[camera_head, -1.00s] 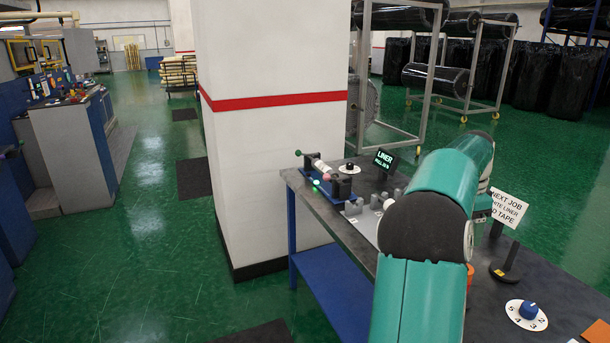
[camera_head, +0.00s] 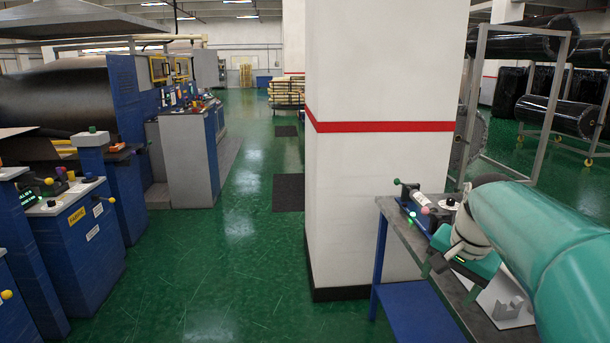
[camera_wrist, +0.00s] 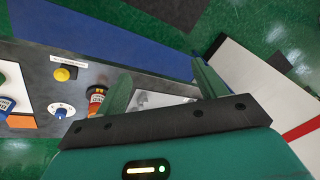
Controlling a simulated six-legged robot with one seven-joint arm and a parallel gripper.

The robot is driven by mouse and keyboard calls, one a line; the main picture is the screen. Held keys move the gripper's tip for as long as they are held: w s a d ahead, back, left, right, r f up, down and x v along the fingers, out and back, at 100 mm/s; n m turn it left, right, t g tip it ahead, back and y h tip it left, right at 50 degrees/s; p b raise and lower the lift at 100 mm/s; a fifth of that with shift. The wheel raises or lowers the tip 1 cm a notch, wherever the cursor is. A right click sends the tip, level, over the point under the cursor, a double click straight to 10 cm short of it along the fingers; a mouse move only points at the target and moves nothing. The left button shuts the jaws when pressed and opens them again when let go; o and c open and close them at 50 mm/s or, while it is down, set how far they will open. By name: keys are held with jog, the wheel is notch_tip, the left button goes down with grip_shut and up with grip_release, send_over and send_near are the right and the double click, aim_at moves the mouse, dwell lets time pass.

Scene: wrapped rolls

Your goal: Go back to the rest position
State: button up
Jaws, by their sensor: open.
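My gripper (camera_head: 438,268) is at the lower right in the head view, above the left part of the dark bench (camera_head: 447,297). My teal arm reaches in from the right edge and hides much of the bench. In the wrist view my gripper (camera_wrist: 163,84) has its two green fingers wide apart, with nothing between them but a pale plate (camera_wrist: 160,99) on the bench beyond. The gripper looks empty.
A white pillar with a red stripe (camera_head: 385,127) stands just behind the bench. Blue machine cabinets (camera_head: 75,235) line the left. Green floor (camera_head: 215,285) between them is clear. In the wrist view, an orange-brown bottle (camera_wrist: 97,97), yellow button (camera_wrist: 62,74) and dial (camera_wrist: 61,110) are on the bench.

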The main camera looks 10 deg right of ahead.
jog(key=s+a+f+n, duration=0.2)
jog(key=s+a+n, duration=0.1)
jog(key=a, duration=0.4)
jog(key=s+a+f+n+t, duration=0.1)
jog(key=s+a+n, duration=0.2)
jog(key=a+n, duration=0.2)
jog(key=s+a+f+n+t, duration=0.1)
jog(key=s+a+f+n, duration=0.1)
jog(key=a, duration=0.9)
jog(key=shift+s+f+n+y, duration=0.3)
jog(key=shift+s+n, duration=0.6)
jog(key=shift+s, duration=0.2)
jog(key=shift+a, duration=0.1)
jog(key=shift+c, duration=0.2)
jog(key=c, duration=0.7)
jog(key=shift+d, duration=0.2)
